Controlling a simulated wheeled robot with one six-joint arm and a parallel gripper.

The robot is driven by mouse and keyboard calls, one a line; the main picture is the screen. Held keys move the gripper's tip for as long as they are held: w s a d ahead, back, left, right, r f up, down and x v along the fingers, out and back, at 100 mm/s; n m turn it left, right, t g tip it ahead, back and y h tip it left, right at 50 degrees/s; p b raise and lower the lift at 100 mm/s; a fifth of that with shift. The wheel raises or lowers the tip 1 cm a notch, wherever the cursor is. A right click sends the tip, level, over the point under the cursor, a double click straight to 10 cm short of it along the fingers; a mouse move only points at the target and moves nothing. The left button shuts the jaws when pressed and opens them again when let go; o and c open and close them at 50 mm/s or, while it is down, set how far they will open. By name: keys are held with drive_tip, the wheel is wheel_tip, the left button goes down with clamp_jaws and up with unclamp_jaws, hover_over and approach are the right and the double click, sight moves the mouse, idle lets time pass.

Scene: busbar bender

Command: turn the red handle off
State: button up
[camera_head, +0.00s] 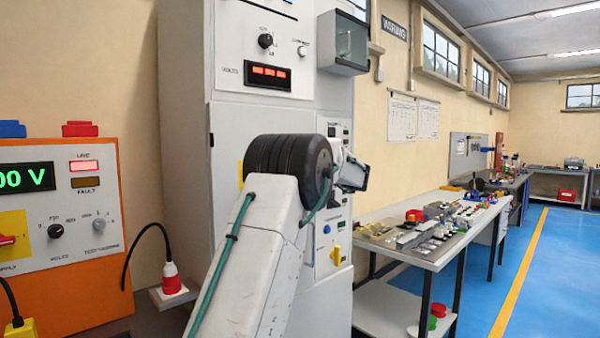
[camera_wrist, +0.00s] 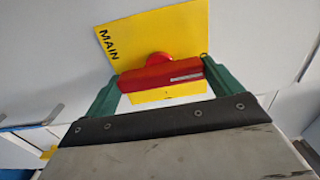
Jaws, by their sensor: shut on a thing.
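The red handle (camera_wrist: 158,76) shows in the wrist view as a bar on a round red hub in front of a yellow plate (camera_wrist: 165,32) marked MAIN. The bar runs nearly level across the picture, roughly crosswise to the word. My gripper (camera_wrist: 163,80) has its green fingers at the two ends of the bar and is shut on it. In the head view my arm reaches toward the grey cabinet (camera_head: 180,110) and hides this handle and my fingertips. A thin yellow strip (camera_head: 240,173) shows beside the arm.
An orange-framed panel (camera_head: 70,300) at the left carries another red handle (camera_head: 6,241) on a yellow plate. A red plug (camera_head: 171,278) with a black cable stands near it. A cluttered workbench (camera_head: 440,262) stands at the right. The blue floor beyond it is clear.

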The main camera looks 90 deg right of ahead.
drive_tip(key=o, duration=1.1)
drive_tip(key=v, duration=0.7)
drive_tip(key=shift+s+a, duration=0.3)
